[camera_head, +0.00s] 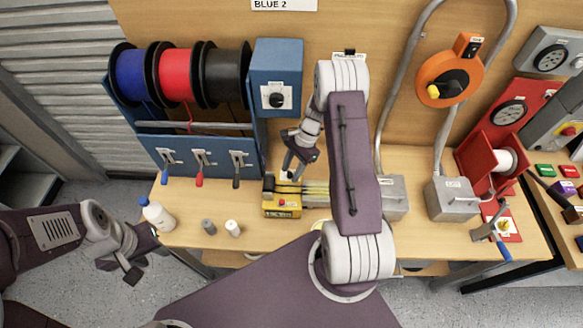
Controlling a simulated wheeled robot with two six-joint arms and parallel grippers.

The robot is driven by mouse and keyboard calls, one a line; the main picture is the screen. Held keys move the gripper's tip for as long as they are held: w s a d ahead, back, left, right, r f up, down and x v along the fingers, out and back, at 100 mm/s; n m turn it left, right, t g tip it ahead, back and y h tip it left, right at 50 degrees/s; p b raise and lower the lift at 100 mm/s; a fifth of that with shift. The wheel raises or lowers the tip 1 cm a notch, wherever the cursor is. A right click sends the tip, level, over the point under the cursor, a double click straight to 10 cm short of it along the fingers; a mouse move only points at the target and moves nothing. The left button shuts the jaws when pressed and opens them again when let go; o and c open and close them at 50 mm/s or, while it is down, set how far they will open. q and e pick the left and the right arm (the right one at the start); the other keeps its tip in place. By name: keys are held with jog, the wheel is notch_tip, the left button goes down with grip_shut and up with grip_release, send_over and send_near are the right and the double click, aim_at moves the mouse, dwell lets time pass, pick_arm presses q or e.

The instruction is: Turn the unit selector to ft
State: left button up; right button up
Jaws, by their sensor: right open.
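A blue box (277,62) stands at the right end of the spool rack. It carries a black round knob (277,99) on a white plate; the plate's markings are too small to read, so I cannot tell whether this is the unit selector or where it points. My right gripper (298,171) is open, pointing down below and right of the blue box, just above a yellow device (283,203) with a red button. I see nothing held in it. My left gripper (132,263) is low at the left, off the bench's front edge; its finger gap is unclear.
Blue, red and black spools (176,76) sit above several levers (200,167). A white bottle (157,215) and two small containers (221,227) stand at the bench's front left. Grey boxes (453,198) with conduits and an orange reel (449,78) are to the right.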

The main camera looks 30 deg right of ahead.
jog(key=shift+w+f, duration=0.2)
grip_shut()
